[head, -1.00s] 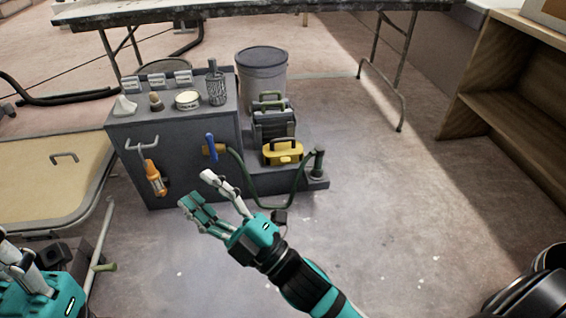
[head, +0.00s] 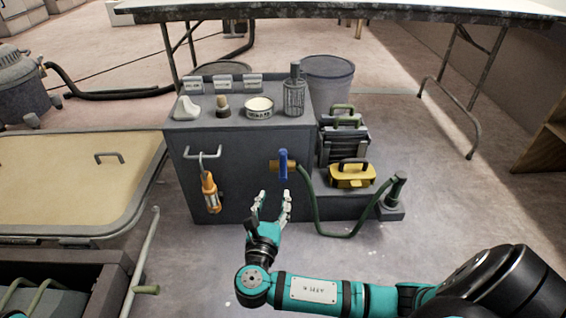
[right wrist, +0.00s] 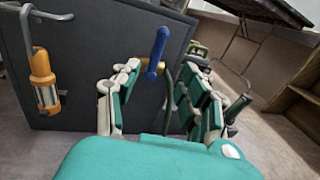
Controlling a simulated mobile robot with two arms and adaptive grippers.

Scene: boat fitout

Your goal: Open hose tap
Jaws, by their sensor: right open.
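The hose tap (head: 272,165) is a brass fitting on the front of the grey cabinet, with an upright blue lever handle (head: 283,164). A green hose (head: 325,232) runs from it to the right. My right gripper (head: 271,203) is open and empty, just below and in front of the tap. In the right wrist view the blue handle (right wrist: 156,54) shows beyond and between the spread fingers (right wrist: 155,98), apart from them. My left gripper is not in view.
An orange work lamp (head: 210,193) hangs from a hook left of the tap. Small items, including a tin (head: 259,108), stand on the cabinet top (head: 225,132). A yellow box (head: 352,175) sits to the right. The floor in front is clear.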

